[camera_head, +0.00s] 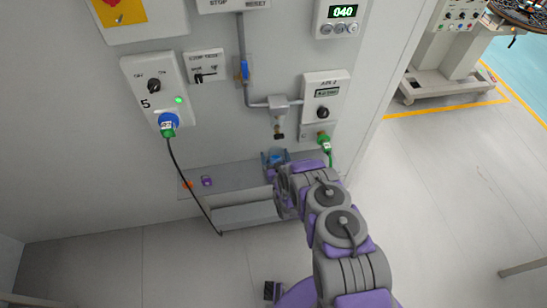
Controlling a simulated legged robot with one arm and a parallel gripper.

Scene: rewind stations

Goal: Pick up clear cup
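A small see-through, bluish thing that looks like the clear cup (275,157) is on the grey shelf (235,176) under a spout, partly hidden by my arm. My arm reaches from the lower right to the shelf. Its far end, with my gripper (277,173), is right by the cup. My own arm links cover most of the gripper, so I cannot tell whether the fingers touch the cup or are open or shut.
A dispenser valve (279,115) hangs just above the cup. An orange item (187,184) and a purple item (207,181) sit on the shelf to the left. A black cable (186,185) hangs from the blue-green plug (168,124). A green plug (324,142) is close on the right.

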